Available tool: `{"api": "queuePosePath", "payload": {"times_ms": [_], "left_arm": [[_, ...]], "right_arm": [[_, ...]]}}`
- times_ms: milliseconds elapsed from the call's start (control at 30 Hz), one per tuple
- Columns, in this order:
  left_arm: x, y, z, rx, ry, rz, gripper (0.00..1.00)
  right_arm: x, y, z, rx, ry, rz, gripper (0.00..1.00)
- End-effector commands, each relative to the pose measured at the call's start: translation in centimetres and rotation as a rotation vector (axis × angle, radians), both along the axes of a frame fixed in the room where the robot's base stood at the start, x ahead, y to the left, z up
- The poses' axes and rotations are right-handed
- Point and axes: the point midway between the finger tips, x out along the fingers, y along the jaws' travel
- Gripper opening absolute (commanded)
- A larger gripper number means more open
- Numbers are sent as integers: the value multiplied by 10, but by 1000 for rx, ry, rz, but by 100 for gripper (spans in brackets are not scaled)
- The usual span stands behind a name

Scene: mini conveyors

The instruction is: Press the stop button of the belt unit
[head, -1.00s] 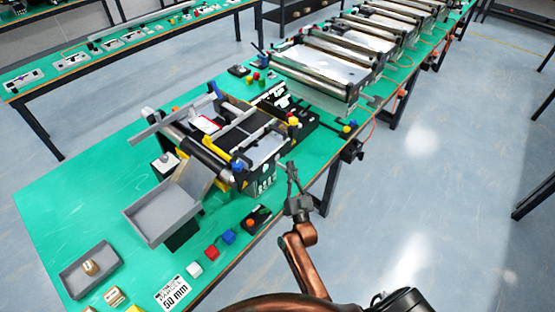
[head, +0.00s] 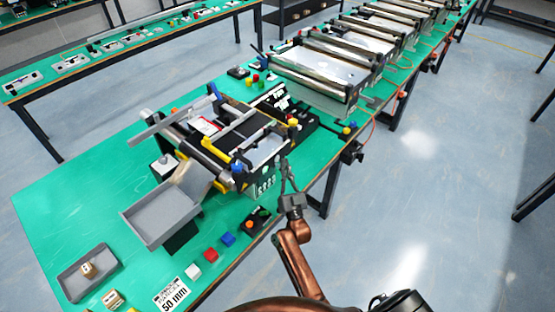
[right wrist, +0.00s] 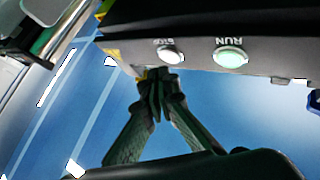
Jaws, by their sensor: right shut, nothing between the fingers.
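The belt unit (head: 268,178) stands on the green bench, with a dark belt across its middle and a side facing my right arm. In the right wrist view its dark panel (right wrist: 270,62) carries a pale round button marked STOP (right wrist: 172,55) and a pale green one marked RUN (right wrist: 230,57), lettering upside down. My right gripper (head: 284,162) is shut and empty beside the unit's near right side. In the right wrist view its fingertips (right wrist: 156,76) are just below and left of the STOP button; I cannot tell whether they touch it. My left gripper is not in view.
A grey tray (head: 133,214), a smaller grey bin (head: 70,287) and red (head: 211,254), blue and white blocks lie on the bench. A dark box with an orange button (head: 250,226) sits near the edge. More conveyors (head: 310,68) stand behind. The floor at right is clear.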

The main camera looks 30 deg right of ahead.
Motion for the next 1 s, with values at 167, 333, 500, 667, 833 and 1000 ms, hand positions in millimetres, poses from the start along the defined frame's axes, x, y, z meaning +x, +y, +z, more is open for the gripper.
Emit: {"api": "queuePosePath", "payload": {"times_ms": [167, 333, 500, 667, 833, 1000], "left_arm": [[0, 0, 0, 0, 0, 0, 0], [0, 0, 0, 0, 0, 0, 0], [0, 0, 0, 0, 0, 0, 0], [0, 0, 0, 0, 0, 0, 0], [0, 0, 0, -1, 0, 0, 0], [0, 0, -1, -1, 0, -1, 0]], "right_arm": [[0, 0, 0, 0, 0, 0, 0], [0, 0, 0, 0, 0, 0, 0], [0, 0, 0, 0, 0, 0, 0], [0, 0, 0, 0, 0, 0, 0], [2, 1, 0, 0, 0, 0, 0], [7, 3, 1, 1, -1, 0, 0]]}}
